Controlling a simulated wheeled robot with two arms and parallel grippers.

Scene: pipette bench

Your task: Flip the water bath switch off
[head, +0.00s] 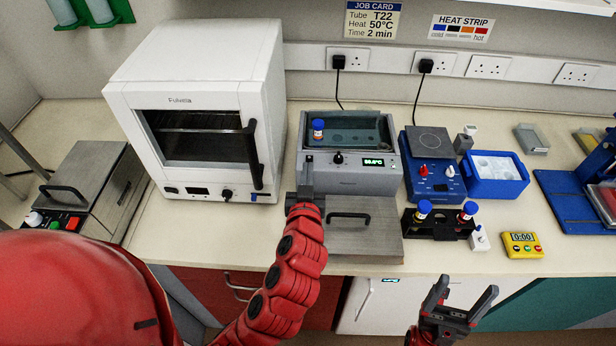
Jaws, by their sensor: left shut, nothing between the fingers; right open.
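The water bath (390,190) is a grey box with an open water-filled basin, a black knob (338,158) and a lit green display (373,162) that appears to read 50.0°C. A blue-capped tube (318,130) stands in the basin. My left gripper (308,160) is shut and empty. Its tips are at the left part of the bath's front panel; whether they touch it I cannot tell. No switch shows clearly on the panel; the gripper covers that left part. My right gripper (462,290) is open and empty, in front of the bench edge.
A grey lid (375,240) with a black handle lies in front of the bath. A white oven (200,90) stands left. To the right are a blue stirrer (436,185), a tube rack (436,228), a blue ice box (497,187) and a yellow timer (522,246).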

